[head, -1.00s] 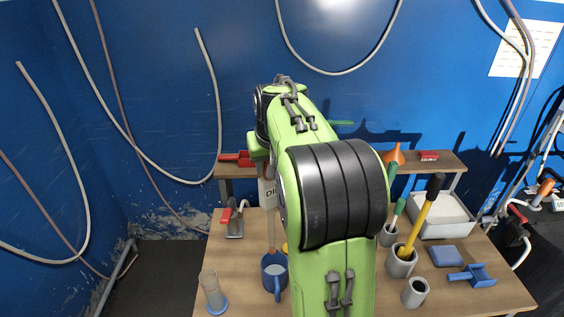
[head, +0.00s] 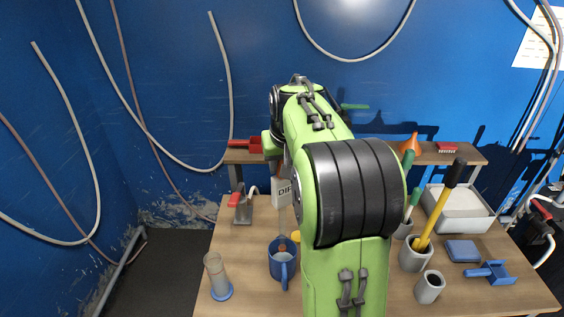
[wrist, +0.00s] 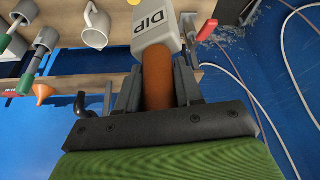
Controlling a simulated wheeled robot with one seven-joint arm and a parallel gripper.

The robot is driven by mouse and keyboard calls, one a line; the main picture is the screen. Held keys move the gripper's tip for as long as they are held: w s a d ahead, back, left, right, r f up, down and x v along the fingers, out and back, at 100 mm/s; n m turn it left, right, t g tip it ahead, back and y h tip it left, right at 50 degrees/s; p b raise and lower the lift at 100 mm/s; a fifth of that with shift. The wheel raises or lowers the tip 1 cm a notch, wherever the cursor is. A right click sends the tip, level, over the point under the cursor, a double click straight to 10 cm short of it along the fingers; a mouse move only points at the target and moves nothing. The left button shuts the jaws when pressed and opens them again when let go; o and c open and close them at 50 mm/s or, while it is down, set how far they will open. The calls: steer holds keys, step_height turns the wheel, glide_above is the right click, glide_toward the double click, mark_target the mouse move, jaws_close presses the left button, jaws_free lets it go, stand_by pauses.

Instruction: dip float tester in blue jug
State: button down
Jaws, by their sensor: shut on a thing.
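The float tester has a grey block marked DIP (head: 282,193), also in the wrist view (wrist: 154,30), and an orange-brown handle (wrist: 158,82). My gripper (wrist: 158,76) is shut on that handle. In the head view the arm hides most of the grip. A thin pale stem runs down from the block to the blue jug (head: 282,268). A reddish-brown lower part shows at the jug's mouth and appears inside the rim. How deep it sits I cannot tell. The blue jug stands upright on the bench; I cannot make it out in the wrist view.
A clear cylinder with a blue foot (head: 217,276) stands left of the jug. Grey cups (head: 429,288), a blue scoop (head: 491,273) and a white tray (head: 457,208) are at right. A cream jug (wrist: 97,26) shows in the wrist view. A shelf (head: 450,156) runs behind.

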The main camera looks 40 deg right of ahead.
mark_target(282, 194)
steer(key=shift+f+b, duration=4)
steer(key=shift+f, duration=1.1)
steer(key=shift+r, duration=0.15)
step_height(282, 194, up, 16)
steer(key=p, duration=1.4)
steer(key=shift+f, duration=0.3)
